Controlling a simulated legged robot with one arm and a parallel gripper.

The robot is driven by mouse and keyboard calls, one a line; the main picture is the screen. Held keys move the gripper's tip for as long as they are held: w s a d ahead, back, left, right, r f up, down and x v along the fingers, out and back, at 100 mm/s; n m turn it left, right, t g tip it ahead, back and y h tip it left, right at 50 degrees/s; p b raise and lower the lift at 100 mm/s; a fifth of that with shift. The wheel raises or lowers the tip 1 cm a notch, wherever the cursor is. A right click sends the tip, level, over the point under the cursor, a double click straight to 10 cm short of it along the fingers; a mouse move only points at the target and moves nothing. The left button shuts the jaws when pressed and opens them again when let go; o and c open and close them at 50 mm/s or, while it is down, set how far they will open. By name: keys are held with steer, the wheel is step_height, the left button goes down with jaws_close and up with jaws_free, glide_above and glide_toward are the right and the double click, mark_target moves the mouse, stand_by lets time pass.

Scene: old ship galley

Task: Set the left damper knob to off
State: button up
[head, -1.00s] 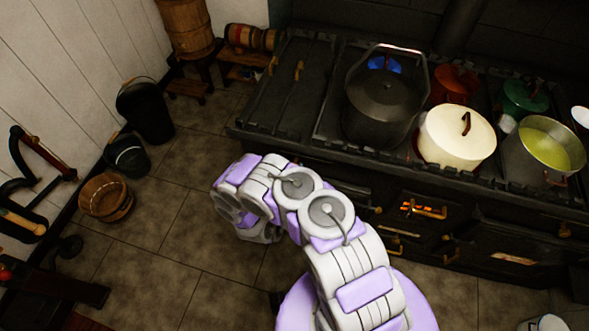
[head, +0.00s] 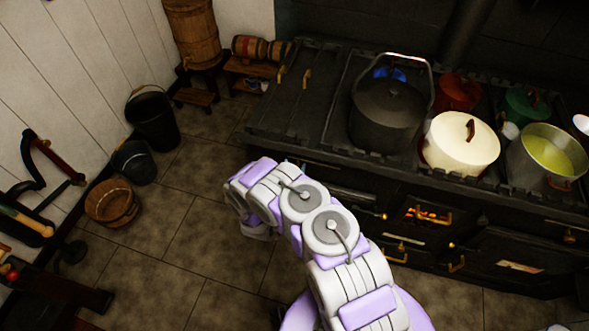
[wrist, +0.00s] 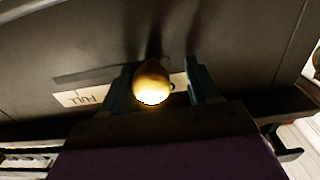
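A round brass knob (wrist: 152,84) sits on the dark stove front in the wrist view. A pale label plate (wrist: 82,97) behind it reads "FULL", upside down in this view. My gripper (wrist: 158,84) is open, with one finger on each side of the knob. A gap shows between the knob and the right finger; the left finger is closer, and I cannot tell whether it touches. In the head view my arm reaches to the left end of the black stove (head: 285,125), and the fingers and this knob are hidden there.
A black lidded pot (head: 385,115), a cream pot (head: 460,145) and a steel pot (head: 545,155) stand on the stove. A lit firebox (head: 428,214) is to the right of my arm. Buckets (head: 152,122) line the left wall. The tiled floor between is clear.

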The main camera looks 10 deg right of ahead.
steer(key=shift+a+f, duration=0.1)
steer(key=shift+a, duration=0.1)
steer(key=shift+s+a, duration=0.1)
steer(key=shift+s, duration=0.4)
steer(key=p+v, duration=0.5)
steer(key=v, duration=1.1)
steer(key=shift+a, duration=0.2)
steer(key=shift+f, duration=0.1)
